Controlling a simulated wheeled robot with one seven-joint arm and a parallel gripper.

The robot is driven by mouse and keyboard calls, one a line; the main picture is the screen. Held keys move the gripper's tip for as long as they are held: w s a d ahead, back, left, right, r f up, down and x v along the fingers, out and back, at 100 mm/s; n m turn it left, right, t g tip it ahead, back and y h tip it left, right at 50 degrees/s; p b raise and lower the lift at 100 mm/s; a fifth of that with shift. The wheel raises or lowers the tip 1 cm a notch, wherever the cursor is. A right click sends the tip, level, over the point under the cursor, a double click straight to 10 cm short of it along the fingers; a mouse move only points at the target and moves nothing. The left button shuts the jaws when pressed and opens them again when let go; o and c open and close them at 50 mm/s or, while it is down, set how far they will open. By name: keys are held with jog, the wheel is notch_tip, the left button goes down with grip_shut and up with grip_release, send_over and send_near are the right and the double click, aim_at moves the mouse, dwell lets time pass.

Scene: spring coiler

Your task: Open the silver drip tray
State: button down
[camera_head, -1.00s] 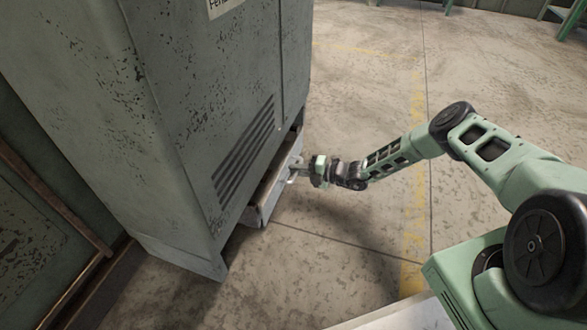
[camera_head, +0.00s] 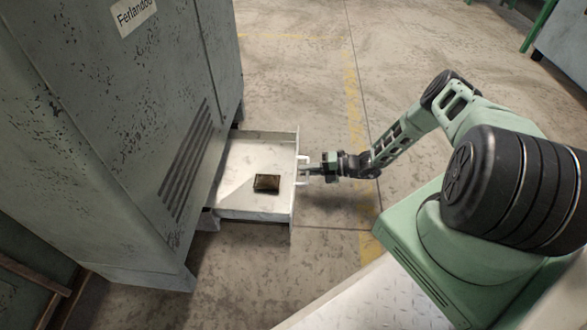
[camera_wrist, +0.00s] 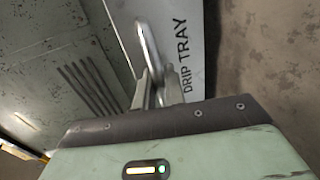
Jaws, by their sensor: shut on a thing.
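The silver drip tray (camera_head: 265,206) is pulled well out from the bottom of the grey machine cabinet, near the floor. Its inside is pale and bare except for a small dark brown block (camera_head: 267,182). My gripper (camera_head: 306,170) is at the middle of the tray's front, shut on the tray's handle (camera_head: 302,160). In the wrist view the tray front (camera_wrist: 183,45) bears the words "DRIP TRAY", and the gripper's fingers close around the silver bar handle (camera_wrist: 150,50).
The worn grey cabinet (camera_head: 110,120) with vent slots stands at the left. Open concrete floor (camera_head: 300,80) with yellow lines lies behind and to the right of the tray. A green-legged bench (camera_head: 560,45) stands at the far right.

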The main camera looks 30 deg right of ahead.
jog(key=shift+s+d, duration=0.4)
jog(key=shift+d, duration=0.2)
jog(key=c, duration=1.6)
grip_release()
jog(key=p+v, duration=0.5)
jog(key=v, duration=1.2)
jog(key=shift+s+d, duration=0.1)
jog(key=shift+d, duration=0.05)
